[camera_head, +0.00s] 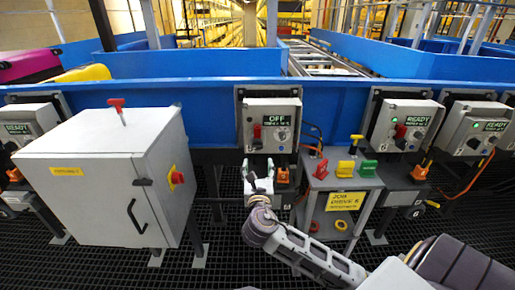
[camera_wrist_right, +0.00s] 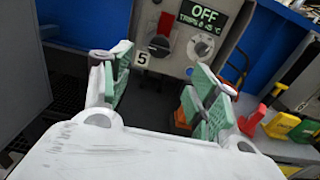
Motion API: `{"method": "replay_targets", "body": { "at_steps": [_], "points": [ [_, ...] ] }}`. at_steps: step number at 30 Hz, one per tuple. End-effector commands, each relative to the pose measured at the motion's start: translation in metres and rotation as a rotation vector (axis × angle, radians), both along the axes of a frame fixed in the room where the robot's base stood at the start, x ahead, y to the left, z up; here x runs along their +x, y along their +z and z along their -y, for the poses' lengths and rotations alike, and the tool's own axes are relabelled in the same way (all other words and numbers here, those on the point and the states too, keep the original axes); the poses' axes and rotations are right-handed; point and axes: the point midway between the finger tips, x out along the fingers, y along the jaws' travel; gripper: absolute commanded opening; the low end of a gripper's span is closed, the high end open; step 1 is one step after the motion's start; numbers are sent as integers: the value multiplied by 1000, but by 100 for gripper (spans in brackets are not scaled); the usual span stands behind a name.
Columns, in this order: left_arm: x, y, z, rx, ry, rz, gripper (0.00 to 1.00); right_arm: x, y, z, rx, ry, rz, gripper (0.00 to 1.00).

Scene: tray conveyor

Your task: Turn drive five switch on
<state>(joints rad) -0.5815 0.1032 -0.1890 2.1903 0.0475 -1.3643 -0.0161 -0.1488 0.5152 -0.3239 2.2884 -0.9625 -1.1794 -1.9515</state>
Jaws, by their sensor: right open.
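The drive five box (camera_head: 288,108) is a grey box on the blue beam, in the middle of the head view. Its display (camera_head: 279,121) reads OFF. A red lever switch (camera_head: 257,132) sits at its left, and a dial (camera_head: 282,134) sits to the right of it. In the right wrist view the red switch (camera_wrist_right: 164,25) has a black round base, above a label with the number 5 (camera_wrist_right: 142,58). My right gripper (camera_head: 258,172) is open and empty, below the box; its green-padded fingers (camera_wrist_right: 160,75) are apart, apparently short of the switch. My left gripper is out of view.
A large grey cabinet (camera_head: 90,190) with a red knob stands left of my gripper. Right is a grey stand (camera_head: 340,180) with red, yellow and green tags and a sign reading JOB DRIVE 6.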

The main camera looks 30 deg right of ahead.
Motion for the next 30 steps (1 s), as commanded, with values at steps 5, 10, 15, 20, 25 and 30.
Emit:
{"method": "replay_targets", "body": {
  "at_steps": [5, 10, 15, 20, 25, 30],
  "points": [
    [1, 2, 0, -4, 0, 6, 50, 12, 0, 8, -1, -2, 0, 60],
    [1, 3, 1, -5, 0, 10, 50, 28, -1, 18, 0, -1, 2, 60],
    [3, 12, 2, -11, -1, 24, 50, 44, -1, 27, 0, -1, 1, 60],
    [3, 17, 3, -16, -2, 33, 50, 58, -1, 36, -1, -2, 1, 60],
    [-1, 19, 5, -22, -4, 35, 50, 74, -1, 45, 0, -1, 1, 60],
    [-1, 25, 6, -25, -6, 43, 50, 89, -1, 55, 0, -1, 1, 60]
  ]
}}
